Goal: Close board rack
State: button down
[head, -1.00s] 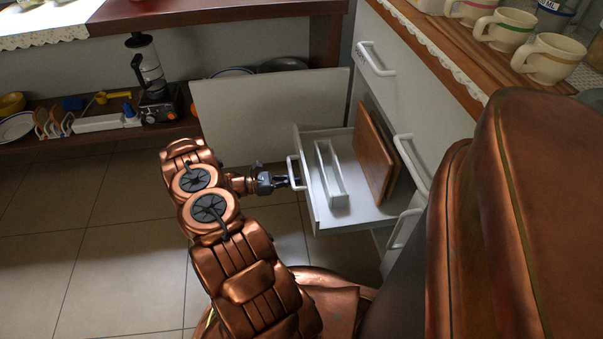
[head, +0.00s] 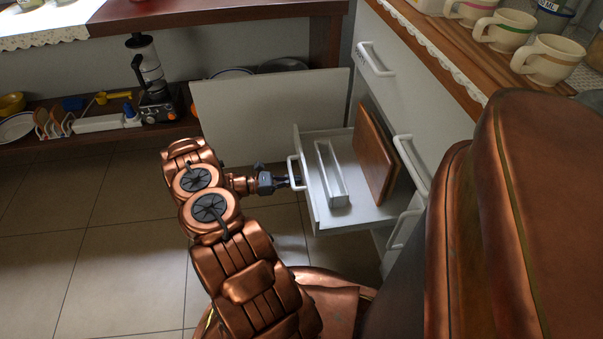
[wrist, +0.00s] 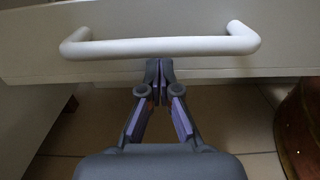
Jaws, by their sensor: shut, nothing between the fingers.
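The board rack is a white pull-out drawer (head: 350,217) standing open from the cabinet in the head view. It holds a brown wooden board (head: 375,155) leaning upright and a white divider (head: 331,175). Its white bar handle (head: 296,173) is on the front; the handle (wrist: 160,47) also spans the top of the wrist view. My gripper (head: 298,183) is at the drawer front by the handle. In the wrist view my gripper (wrist: 159,66) is shut and empty, its fingertips just below the middle of the handle. I cannot tell whether they touch the drawer front.
A white panel (head: 270,115) stands behind the drawer. Other cabinet handles (head: 410,165) are at the right. Mugs (head: 548,60) stand on the wooden counter above. A low shelf (head: 90,140) with a coffee maker (head: 150,80) is at the left. The tiled floor (head: 110,230) is clear.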

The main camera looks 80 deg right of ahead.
aim_at(363, 172)
jog(key=shift+p+x, duration=0.35)
jog(key=shift+x, duration=0.5)
jog(key=shift+p+x, duration=4.7)
jog(key=shift+x, duration=4.8)
jog(key=shift+s+d, duration=0.2)
jog(key=shift+s, duration=0.35)
jog(key=shift+b+x, duration=0.7)
jog(key=shift+x, duration=1.4)
jog(key=shift+s+d, duration=0.15)
jog(key=shift+s, duration=0.05)
jog(key=shift+b+x, duration=0.6)
jog(key=shift+x, duration=0.65)
jog(key=shift+p+v, duration=0.8)
jog(key=shift+v, duration=3.75)
